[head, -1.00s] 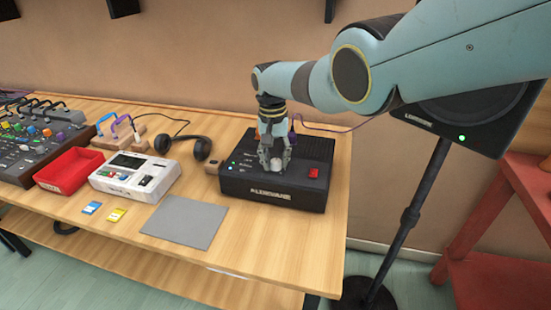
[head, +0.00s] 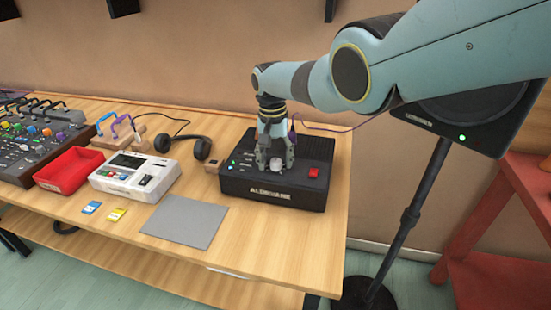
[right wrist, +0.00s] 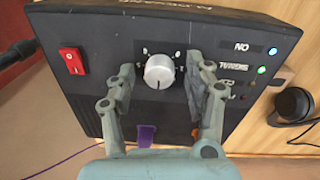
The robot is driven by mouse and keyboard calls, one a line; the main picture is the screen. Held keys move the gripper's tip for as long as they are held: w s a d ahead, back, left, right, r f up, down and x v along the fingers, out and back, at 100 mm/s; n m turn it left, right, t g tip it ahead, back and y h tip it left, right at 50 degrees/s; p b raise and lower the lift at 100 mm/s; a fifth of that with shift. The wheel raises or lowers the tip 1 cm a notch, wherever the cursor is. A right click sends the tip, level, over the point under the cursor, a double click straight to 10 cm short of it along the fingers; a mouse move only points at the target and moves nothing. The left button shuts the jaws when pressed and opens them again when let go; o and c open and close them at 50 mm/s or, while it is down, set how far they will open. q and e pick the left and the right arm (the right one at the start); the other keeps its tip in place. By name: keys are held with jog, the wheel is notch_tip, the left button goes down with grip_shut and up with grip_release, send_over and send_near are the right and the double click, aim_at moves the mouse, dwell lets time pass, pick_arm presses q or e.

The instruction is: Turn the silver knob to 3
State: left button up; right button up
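The silver knob (right wrist: 159,71) sits on the face of the black box (head: 245,186). In the right wrist view its dark pointer line faces the bottom of the picture; the scale marks around it are too small to read. The knob also shows in the head view (head: 276,165), partly hidden by the fingers. My right gripper (right wrist: 160,63) is open, with one finger on each side of the knob and a visible gap on both sides. It also shows above the box in the head view (head: 275,160). My left gripper is not in view.
A red rocker switch (head: 314,173) and lit indicators are on the same box. Headphones (head: 197,147), a white device (head: 135,172), a red tray (head: 70,170) and a mixer (head: 35,145) stand to the left. A grey mat (head: 185,221) lies in front. A speaker stands behind on the right.

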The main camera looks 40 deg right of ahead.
aim_at(273, 160)
jog(key=shift+r, duration=0.1)
notch_tip(273, 160, up, 12)
jog(key=shift+w+a, duration=0.2)
jog(key=shift+w, duration=0.05)
dwell(0.6)
